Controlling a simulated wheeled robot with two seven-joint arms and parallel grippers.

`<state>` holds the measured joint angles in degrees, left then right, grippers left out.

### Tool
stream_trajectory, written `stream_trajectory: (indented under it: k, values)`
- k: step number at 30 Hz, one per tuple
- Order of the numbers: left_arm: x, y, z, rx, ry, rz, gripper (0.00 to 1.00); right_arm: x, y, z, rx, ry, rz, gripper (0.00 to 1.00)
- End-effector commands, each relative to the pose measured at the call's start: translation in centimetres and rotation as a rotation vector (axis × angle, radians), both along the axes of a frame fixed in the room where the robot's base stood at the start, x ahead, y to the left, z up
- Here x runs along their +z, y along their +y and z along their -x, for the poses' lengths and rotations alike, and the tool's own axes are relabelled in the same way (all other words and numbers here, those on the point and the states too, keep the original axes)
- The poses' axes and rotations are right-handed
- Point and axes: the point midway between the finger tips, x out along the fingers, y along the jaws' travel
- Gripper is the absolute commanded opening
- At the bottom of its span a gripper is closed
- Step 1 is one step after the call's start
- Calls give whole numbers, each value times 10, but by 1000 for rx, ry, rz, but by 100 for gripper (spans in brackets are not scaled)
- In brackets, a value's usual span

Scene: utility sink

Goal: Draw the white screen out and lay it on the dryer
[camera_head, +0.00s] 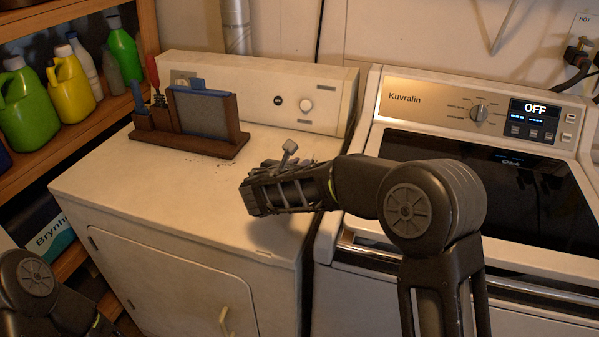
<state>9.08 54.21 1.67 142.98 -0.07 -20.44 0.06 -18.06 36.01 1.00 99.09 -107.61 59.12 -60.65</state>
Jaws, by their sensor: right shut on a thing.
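My right gripper (262,193) is over the front right part of the white dryer (180,215), the left-hand machine. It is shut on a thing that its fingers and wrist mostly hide. A small grey piece (288,152) juts up behind the fingers; I cannot tell whether it belongs to the held thing. No white screen can be clearly made out. A brown wooden rack (228,148) stands at the back left of the dryer top, with a blue-grey panel (200,112) upright in it. Only part of my left arm shows at lower left; its gripper is out of view.
A red-handled brush (155,80) stands in the rack's left end. A washer (470,115) with a dark glass lid stands right of the dryer. Shelves with several bottles (70,85) are at left. The dryer top's front left is clear; dark specks lie near the rack.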

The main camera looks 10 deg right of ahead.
Motion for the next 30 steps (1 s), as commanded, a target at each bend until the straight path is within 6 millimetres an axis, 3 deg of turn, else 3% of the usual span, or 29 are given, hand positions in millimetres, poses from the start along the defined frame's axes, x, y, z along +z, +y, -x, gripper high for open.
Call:
stream_trajectory:
  k: [21, 30]
  values:
    - [4, 0, 0, 0, 0, 0, 100, 128, 1, 0, 0, -3, -3, 0]
    - [6, 0, 0, 0, 0, 0, 100, 156, 1, 0, 1, -1, -1, 0]
